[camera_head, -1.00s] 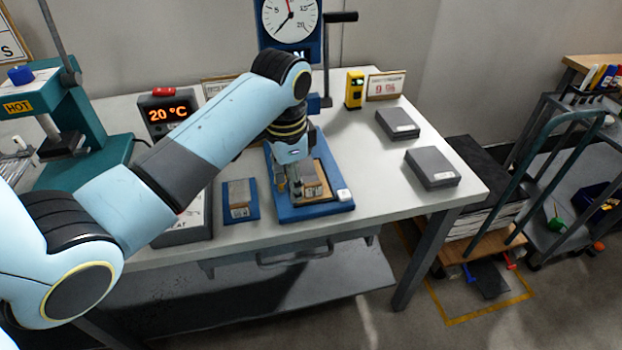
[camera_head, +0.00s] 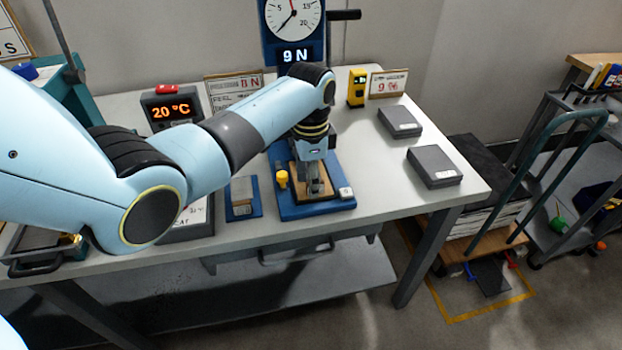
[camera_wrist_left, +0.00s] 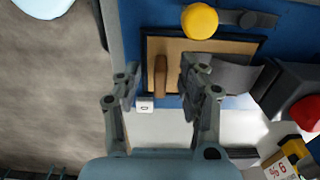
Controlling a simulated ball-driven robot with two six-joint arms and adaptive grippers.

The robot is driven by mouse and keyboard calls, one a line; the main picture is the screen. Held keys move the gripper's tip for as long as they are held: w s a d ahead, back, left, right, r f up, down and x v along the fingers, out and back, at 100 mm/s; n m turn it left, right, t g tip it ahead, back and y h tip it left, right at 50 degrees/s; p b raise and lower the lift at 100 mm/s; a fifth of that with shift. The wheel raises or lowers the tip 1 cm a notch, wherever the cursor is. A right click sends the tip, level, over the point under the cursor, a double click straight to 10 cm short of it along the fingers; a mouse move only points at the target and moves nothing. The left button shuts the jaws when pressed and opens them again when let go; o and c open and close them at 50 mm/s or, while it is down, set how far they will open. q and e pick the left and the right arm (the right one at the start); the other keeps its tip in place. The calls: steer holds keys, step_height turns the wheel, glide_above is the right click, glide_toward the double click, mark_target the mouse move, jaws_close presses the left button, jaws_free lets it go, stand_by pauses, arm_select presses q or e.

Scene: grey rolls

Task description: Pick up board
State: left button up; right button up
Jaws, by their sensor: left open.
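The tan board (camera_wrist_left: 205,45) lies in a dark-edged recess of a blue fixture (camera_head: 318,209) on the table. A brown upright strip (camera_wrist_left: 160,76) stands out on its near side in the left wrist view. My left gripper (camera_head: 314,187) is over the fixture, pointing down; it also shows in the left wrist view (camera_wrist_left: 158,72). Its fingers are open, one on each side of the strip, and I cannot tell whether they touch it. The gripper hides part of the board in the head view. My right gripper is not in view.
A yellow knob (camera_head: 282,179) sits at the fixture's left. A press gauge (camera_head: 294,20) reading 9 N stands behind. A small blue plate (camera_head: 242,210) is left of the fixture. Two grey boxes (camera_head: 400,121) (camera_head: 434,167) lie right, with bare table between.

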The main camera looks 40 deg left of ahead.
arm_select(q)
steer(key=shift+f, duration=0.65)
jaws_close()
steer(key=shift+r, duration=0.15)
